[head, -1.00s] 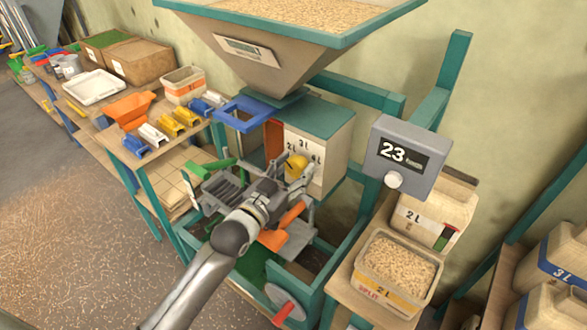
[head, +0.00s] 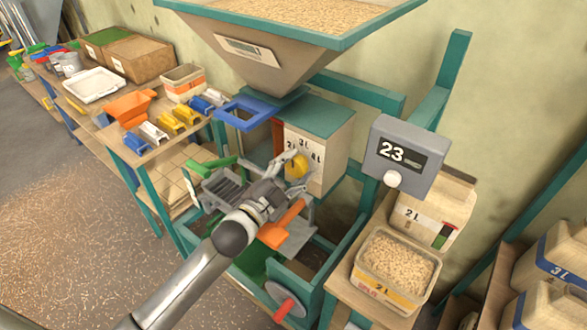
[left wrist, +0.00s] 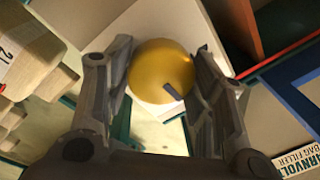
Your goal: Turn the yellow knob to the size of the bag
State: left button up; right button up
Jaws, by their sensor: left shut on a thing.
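The round yellow knob (head: 297,168) sits on the pale front panel of the box under the hopper, below the marks 2L, 3L and 4L. My left gripper (head: 294,167) is at the knob, its fingers on either side. In the left wrist view the knob (left wrist: 160,68) fills the gap between the two fingers of the gripper (left wrist: 160,82), with a small dark pointer at its lower right edge. I cannot tell which mark it points at. A pale bag (head: 432,212) marked 2 L stands at right. My right gripper is not in view.
A grey display (head: 408,155) reading 23 stands right of the box. An open grain container (head: 398,265) marked 2 L is below it. A blue frame (head: 243,113) juts out left of the box.

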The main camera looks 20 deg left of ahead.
pick_arm(q)
jog(key=shift+r+m, duration=0.1)
jog(key=shift+m, duration=0.3)
jog(key=o, duration=1)
jog(key=shift+s+a+f, duration=0.2)
jog(key=shift+s+f, duration=0.05)
jog(key=shift+s, duration=0.3)
jog(key=v, duration=1)
jog(key=shift+s+a+r, duration=0.1)
jog(key=shift+s+a, duration=0.1)
jog(key=shift+s, duration=0.15)
